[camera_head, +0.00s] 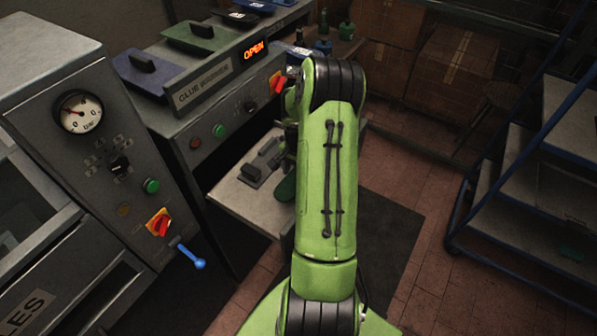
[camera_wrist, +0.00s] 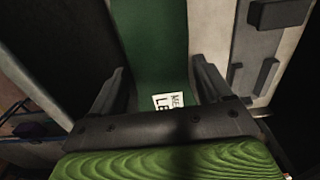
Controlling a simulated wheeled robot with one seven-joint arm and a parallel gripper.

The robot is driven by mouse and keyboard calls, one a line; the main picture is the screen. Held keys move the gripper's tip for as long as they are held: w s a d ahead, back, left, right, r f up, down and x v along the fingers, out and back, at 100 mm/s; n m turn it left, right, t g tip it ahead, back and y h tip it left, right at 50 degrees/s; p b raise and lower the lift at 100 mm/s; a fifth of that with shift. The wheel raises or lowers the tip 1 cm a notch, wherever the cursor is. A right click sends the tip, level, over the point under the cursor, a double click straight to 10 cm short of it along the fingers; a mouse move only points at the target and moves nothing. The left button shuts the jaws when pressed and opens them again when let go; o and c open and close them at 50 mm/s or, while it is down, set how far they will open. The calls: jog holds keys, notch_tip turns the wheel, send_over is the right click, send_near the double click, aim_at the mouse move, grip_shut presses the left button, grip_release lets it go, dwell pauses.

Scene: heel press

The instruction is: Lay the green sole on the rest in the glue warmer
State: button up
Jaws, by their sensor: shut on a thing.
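The glue warmer (camera_head: 235,75) stands left of centre in the head view, its display reading OPEN. Its pale drawer (camera_head: 245,205) is pulled out, with a dark grey fitting (camera_head: 262,165) on it that may be the rest. The green sole (camera_wrist: 158,40) runs up between the fingers of my gripper (camera_wrist: 158,88) in the wrist view, with a white label on it. My gripper is shut on it. In the head view my arm hides the gripper and most of the sole; a green end (camera_head: 286,188) shows beside the drawer's right part. I cannot tell whether it touches the drawer.
A grey press panel with a gauge (camera_head: 80,112) and a blue lever (camera_head: 192,258) stands at the left. Coloured soles or lids (camera_head: 195,38) lie on the warmer's top. A blue-framed shelf (camera_head: 530,190) stands at the right. Cartons (camera_head: 455,65) are at the back.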

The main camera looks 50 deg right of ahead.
jog(key=shift+f+b, duration=0.35)
jog(key=shift+f, duration=0.1)
jog(key=o, duration=1.1)
jog(key=shift+c, duration=0.2)
notch_tip(320, 180, up, 16)
jog(key=p, duration=0.1)
